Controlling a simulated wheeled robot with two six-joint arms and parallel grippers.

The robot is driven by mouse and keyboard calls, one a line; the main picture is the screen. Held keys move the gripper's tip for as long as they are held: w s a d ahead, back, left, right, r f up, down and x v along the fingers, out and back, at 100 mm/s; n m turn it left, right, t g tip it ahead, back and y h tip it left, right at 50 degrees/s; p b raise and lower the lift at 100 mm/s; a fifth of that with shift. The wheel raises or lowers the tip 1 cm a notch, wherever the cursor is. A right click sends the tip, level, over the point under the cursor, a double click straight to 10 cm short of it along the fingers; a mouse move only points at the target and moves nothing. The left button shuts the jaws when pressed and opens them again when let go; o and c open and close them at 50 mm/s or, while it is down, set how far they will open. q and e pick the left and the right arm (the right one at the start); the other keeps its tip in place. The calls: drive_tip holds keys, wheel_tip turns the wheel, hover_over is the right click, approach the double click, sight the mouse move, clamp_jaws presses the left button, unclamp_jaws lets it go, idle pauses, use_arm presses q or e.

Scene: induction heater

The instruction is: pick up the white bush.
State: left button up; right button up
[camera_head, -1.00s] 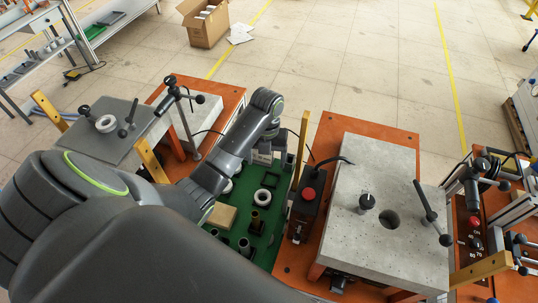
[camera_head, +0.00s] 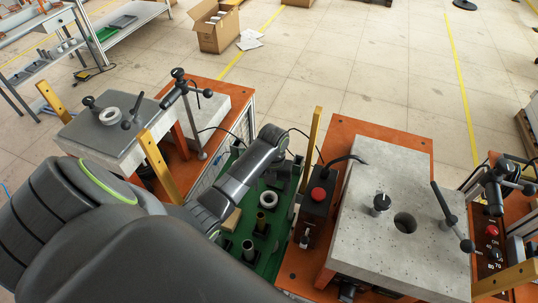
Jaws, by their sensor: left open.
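A white bush (camera_head: 269,199), a short ring with a dark hole, lies on the green board (camera_head: 268,267) in the middle of the view. My left arm reaches in from the left, and its wrist bends down above the board. My left gripper (camera_head: 281,178) is open, just behind and above the white bush, with nothing seen between its fingers. The fingertips are small and dark, so I cannot tell their exact gap to the ring. Another pale ring (camera_head: 110,115) sits on the grey plate at the left. My right gripper is out of view.
Brass (camera_head: 261,221) and grey sleeves (camera_head: 248,247) stand on the board near the bush. A yellow post (camera_head: 314,140) and a control box with a red button (camera_head: 318,194) border it on the right, beside a concrete-grey block (camera_head: 385,255). My arm hides the board's left part.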

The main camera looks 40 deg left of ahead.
use_arm(q)
drive_tip(key=f, duration=0.1)
drive_tip(key=f+p, duration=0.1)
drive_tip(key=f, duration=0.1)
drive_tip(key=shift+s+a+f, duration=0.1)
drive_tip(key=shift+s+a, duration=0.1)
drive_tip(key=shift+s, duration=0.2)
drive_tip(key=shift+f, duration=0.8)
drive_tip(key=c, duration=1.1)
drive_tip(key=shift+r, duration=0.15)
drive_tip(key=shift+r+p, duration=2.5)
drive_tip(key=shift+r, duration=6.1)
